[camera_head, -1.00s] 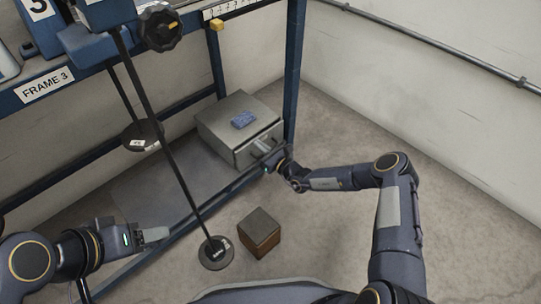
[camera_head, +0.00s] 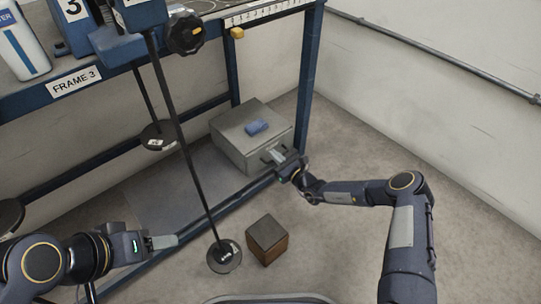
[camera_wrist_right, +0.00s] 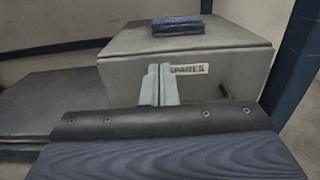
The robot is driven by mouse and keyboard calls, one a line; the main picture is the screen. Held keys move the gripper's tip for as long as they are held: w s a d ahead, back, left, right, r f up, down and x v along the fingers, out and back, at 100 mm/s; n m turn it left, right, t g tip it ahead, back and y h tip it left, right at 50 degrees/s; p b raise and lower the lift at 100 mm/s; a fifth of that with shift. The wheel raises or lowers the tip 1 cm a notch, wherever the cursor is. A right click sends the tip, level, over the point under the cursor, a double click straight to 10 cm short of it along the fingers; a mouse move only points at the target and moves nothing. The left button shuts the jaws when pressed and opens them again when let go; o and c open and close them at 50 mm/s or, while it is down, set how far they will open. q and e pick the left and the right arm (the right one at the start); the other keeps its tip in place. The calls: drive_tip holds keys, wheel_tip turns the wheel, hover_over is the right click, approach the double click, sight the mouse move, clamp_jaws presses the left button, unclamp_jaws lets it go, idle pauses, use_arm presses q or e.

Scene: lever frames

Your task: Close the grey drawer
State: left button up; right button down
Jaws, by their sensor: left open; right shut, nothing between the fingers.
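The grey drawer (camera_head: 270,156) is the labelled front of a grey metal box under the bench frame. In the right wrist view its front (camera_wrist_right: 233,88) carries a label ending in "ARES" and a small dark handle. It looks flush or almost flush with the box; I cannot tell if a gap is left. My right gripper (camera_head: 276,156) is shut and empty, its fingertips at the drawer front; contact is unclear. In the right wrist view the fingertips (camera_wrist_right: 158,72) partly cover the label. My left gripper (camera_head: 163,242) is open, low at the left, away from the drawer.
A blue item (camera_head: 257,127) lies on the grey box. A brown block (camera_head: 267,239) stands on the floor. A black rod with a round base (camera_head: 224,256) slants down nearby. A blue frame post (camera_head: 309,75) rises right of the box. Floor to the right is clear.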

use_arm(q)
drive_tip(key=r+p, duration=0.4)
drive_tip(key=shift+s+d+r, duration=0.1)
drive_tip(key=shift+s, duration=0.15)
use_arm(e)
drive_tip(key=v, duration=1.1)
drive_tip(key=shift+d, duration=0.2)
